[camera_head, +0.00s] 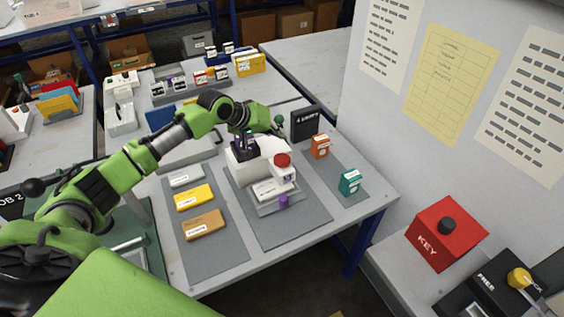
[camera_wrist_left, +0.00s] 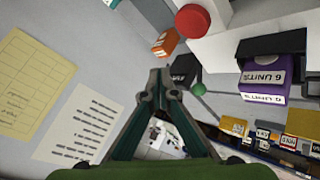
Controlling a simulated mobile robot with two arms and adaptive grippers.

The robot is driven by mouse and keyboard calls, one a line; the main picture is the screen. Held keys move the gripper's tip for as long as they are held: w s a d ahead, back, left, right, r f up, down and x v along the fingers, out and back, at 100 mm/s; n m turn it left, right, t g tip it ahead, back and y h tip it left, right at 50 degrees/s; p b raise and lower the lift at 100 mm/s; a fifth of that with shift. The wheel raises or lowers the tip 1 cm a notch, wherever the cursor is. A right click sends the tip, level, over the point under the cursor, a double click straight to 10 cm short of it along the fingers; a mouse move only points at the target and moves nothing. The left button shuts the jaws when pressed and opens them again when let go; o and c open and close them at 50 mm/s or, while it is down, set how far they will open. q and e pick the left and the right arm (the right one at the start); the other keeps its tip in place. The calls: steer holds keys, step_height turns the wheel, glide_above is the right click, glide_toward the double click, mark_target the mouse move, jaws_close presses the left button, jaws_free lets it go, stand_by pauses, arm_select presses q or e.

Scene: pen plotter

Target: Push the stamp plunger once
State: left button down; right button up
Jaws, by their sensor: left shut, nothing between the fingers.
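The stamp machine (camera_head: 245,172) is a white block on a grey mat, with a round red cap (camera_head: 282,160) at its front that looks like the plunger. The cap also shows at the top of the left wrist view (camera_wrist_left: 193,20). My left arm reaches from the left to behind the machine. My left gripper (camera_head: 270,127) is there, its fingers hard to make out. In the left wrist view its fingertips (camera_wrist_left: 160,88) are together and empty, apart from the cap. A green ball knob (camera_wrist_left: 198,90) shows beside them. My right gripper is not in view.
Orange (camera_head: 320,146) and teal (camera_head: 350,182) boxes stand right of the machine, near a black sign (camera_head: 306,123). Yellow (camera_head: 194,197) and orange-brown (camera_head: 204,224) blocks lie left. A red KEY box (camera_head: 446,234) stands at the lower right. The wall closes the right side.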

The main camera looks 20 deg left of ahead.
arm_select(q)
steer(key=b, duration=0.5)
glide_above(280, 159)
step_height(280, 159, down, 5)
steer(key=shift+s+f, duration=0.1)
steer(key=shift+f, duration=0.85)
steer(key=shift+f, duration=0.2)
steer(key=shift+f, duration=0.25)
